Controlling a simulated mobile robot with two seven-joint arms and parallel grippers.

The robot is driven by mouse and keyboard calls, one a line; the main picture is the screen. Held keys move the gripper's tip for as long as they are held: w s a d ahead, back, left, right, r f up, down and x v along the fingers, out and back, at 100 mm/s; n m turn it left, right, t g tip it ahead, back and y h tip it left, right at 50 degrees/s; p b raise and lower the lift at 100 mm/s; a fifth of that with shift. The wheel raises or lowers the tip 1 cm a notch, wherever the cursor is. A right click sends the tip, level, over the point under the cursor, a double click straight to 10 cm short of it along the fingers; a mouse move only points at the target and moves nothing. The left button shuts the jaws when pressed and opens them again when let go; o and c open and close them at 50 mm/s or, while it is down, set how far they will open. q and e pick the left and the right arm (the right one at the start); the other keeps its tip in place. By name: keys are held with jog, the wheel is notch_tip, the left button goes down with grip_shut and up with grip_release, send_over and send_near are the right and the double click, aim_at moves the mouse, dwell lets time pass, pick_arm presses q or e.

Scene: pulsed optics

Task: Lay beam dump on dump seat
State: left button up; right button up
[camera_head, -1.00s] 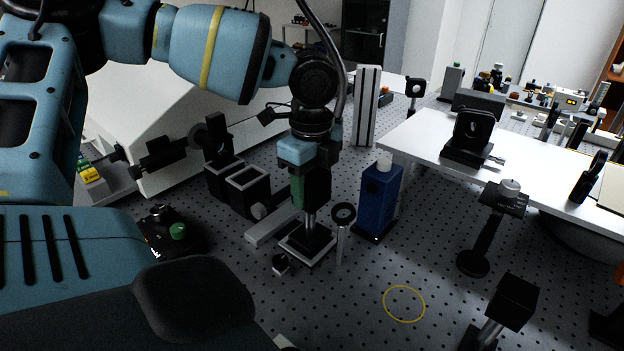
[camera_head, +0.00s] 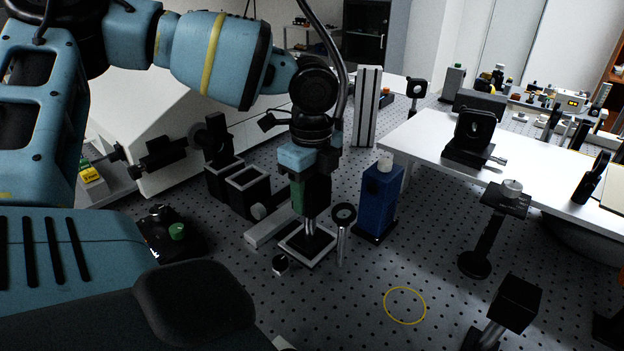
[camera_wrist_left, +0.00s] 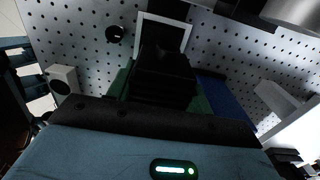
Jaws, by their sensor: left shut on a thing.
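My left gripper (camera_head: 310,188) points down with its fingers shut on the beam dump (camera_head: 319,190), a dark block. In the left wrist view the beam dump (camera_wrist_left: 165,70) is a black stepped block between the green fingers. The likely dump seat (camera_head: 296,255) is a black square with a pale border on the perforated floor plate, under the gripper. It also shows in the left wrist view (camera_wrist_left: 186,38), partly covered by the dump. A silver post shows between block and square; I cannot tell which it belongs to or whether they touch. My right gripper is out of view.
A blue box (camera_head: 379,200) and a thin post with a ring (camera_head: 343,216) stand close right of the seat. Black housings (camera_head: 248,190) stand on the left. The plate around the yellow ring (camera_head: 405,305) is clear.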

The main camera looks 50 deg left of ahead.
pick_arm(q)
jog(key=shift+f, duration=0.2)
jog(key=o, duration=1.6)
jog(key=shift+c, duration=0.2)
jog(key=shift+r, duration=3.95)
